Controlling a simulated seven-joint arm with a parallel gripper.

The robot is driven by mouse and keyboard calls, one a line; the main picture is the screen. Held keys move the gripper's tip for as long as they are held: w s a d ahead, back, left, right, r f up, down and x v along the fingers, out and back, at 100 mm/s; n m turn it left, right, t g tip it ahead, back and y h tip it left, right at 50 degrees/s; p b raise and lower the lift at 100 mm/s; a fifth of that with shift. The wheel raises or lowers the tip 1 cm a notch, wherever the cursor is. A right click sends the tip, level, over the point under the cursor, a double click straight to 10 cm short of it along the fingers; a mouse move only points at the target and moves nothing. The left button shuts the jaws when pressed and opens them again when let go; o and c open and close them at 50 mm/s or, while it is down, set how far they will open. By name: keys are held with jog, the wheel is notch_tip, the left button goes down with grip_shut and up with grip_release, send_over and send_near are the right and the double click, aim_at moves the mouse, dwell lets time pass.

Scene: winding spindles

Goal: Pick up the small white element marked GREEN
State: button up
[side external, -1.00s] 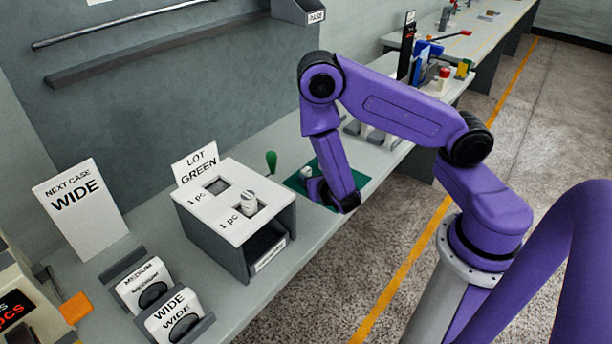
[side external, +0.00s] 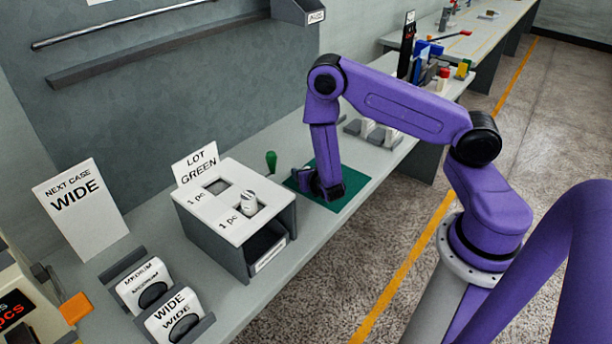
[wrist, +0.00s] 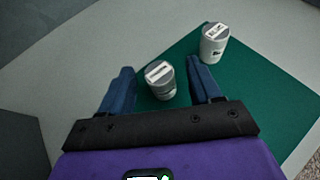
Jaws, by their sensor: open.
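Two small white cylindrical elements with grey tops stand on the green mat (side external: 350,187). In the wrist view, the nearer element (wrist: 160,82) is between my gripper's two blue fingers, and the other element (wrist: 214,44) stands beyond the right finger, near the mat's far corner. Their labels are too small and blurred to read, so I cannot tell which is marked GREEN. My gripper (wrist: 161,68) is open, its fingers apart on either side of the nearer element. In the side view, my gripper (side external: 318,188) is low over the mat and hides most of what is there.
A white-topped box (side external: 222,228) marked "1 pc" stands left of the mat. One opening holds a white element (side external: 247,203); the other looks empty. A "LOT GREEN" sign (side external: 197,164) stands behind it.

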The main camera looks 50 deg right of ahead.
jog(key=c, duration=1.1)
jog(key=shift+r, duration=0.1)
